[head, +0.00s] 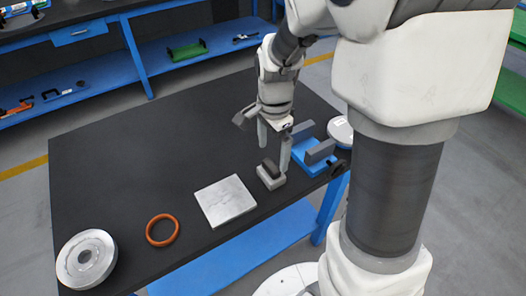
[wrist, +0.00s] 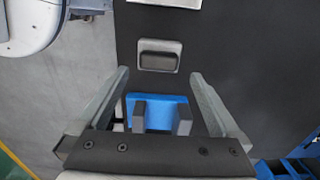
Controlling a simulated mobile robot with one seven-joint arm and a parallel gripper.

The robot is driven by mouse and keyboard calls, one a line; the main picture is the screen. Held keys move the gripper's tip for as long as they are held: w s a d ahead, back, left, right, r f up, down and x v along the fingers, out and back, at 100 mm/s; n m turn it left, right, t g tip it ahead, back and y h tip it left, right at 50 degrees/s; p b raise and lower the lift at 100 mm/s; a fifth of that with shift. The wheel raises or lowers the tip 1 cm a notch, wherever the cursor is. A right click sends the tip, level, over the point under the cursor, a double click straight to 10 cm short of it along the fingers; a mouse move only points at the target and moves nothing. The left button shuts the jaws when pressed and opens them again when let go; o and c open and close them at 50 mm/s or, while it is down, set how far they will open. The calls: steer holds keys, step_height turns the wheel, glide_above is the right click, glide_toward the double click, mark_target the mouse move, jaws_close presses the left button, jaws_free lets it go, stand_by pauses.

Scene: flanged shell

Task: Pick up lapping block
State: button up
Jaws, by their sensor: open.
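A small light grey block with a dark raised top, which looks like the lapping block (head: 271,178), lies flat on the black table near its front edge. It also shows in the wrist view (wrist: 146,61), ahead of the fingertips and between their lines. My gripper (head: 273,152) is open and empty, pointing down just above and beside the block. In the wrist view my gripper (wrist: 160,76) has its fingers spread wider than the block, which is apart from them.
A blue fixture with grey uprights (head: 315,168) stands close right of the block; it shows between my fingers in the wrist view (wrist: 155,101). A silver plate (head: 225,200), orange ring (head: 149,234) and flanged metal disc (head: 70,268) lie leftward. The table's back left (head: 130,150) is clear.

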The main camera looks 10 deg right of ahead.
mark_target(271, 165)
steer(key=f+b, duration=0.1)
steer(key=f, duration=0.2)
steer(key=f+b, duration=0.1)
steer(key=f, duration=0.3)
steer(key=shift+s+a, duration=0.15)
steer(key=shift+s, duration=0.05)
steer(key=shift+r, duration=0.15)
steer(key=c, duration=1.4)
steer(key=shift+c, duration=0.3)
steer(key=shift+r, duration=0.1)
step_height(271, 165, up, 4)
steer(key=shift+r+p, duration=0.2)
steer(key=shift+p, duration=0.7)
steer(key=s+d+r+p, duration=0.1)
steer(key=d+r, duration=0.2)
steer(key=d, duration=0.2)
steer(key=s+d+r+p, duration=0.1)
steer(key=s+d+r, duration=0.1)
steer(key=d, duration=0.4)
steer(key=shift+s+r, duration=0.25)
steer(key=shift+r, duration=0.45)
steer(key=shift+d, duration=0.1)
